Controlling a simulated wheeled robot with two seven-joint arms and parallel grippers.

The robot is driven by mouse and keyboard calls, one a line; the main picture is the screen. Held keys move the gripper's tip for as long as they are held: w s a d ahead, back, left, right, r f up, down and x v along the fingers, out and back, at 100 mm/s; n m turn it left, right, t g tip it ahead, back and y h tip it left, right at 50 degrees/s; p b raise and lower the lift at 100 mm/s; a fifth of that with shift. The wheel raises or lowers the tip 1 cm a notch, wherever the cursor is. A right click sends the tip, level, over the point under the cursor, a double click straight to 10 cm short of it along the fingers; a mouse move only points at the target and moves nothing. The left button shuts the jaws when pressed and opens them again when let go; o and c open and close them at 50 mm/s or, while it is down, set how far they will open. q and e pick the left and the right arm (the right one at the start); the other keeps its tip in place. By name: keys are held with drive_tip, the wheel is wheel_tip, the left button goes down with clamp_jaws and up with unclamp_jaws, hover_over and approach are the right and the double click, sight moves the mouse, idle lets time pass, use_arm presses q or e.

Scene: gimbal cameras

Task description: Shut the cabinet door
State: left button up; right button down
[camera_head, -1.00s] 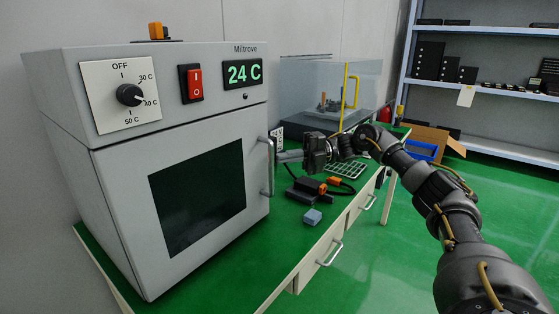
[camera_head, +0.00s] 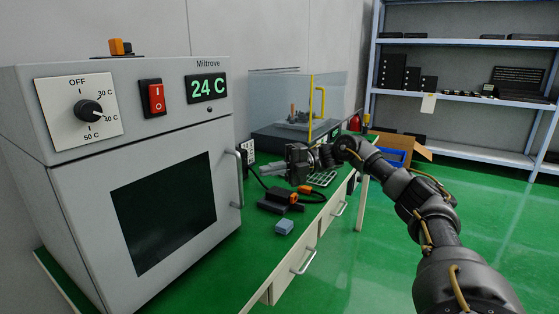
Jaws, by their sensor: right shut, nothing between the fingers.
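The cabinet is a grey-white Miltrove box (camera_head: 125,95) on the green bench top at the left. Its door (camera_head: 80,200), with a dark window (camera_head: 165,210), stands against the front and looks flush; a very small gap cannot be ruled out. The door's upright bar handle (camera_head: 237,180) is on its right edge. My right gripper (camera_head: 270,170) is shut and empty, to the right of the handle and apart from it, its fingers pointing left. My left gripper is not in view.
On the bench lie a dark device with orange parts (camera_head: 280,201), a small blue-grey block (camera_head: 284,227) and a wire rack (camera_head: 322,178). A clear case with a yellow handle (camera_head: 321,100) stands behind. Shelves (camera_head: 460,94) are at the back right. Green floor is free at the right.

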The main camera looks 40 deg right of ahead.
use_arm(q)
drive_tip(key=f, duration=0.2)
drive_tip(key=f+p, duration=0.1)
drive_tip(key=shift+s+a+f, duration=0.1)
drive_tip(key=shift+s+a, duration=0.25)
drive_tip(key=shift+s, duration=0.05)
use_arm(e)
drive_tip(key=w+d, duration=0.6)
drive_tip(key=d, duration=0.1)
drive_tip(key=shift+d, duration=0.15)
drive_tip(key=shift+w, duration=0.1)
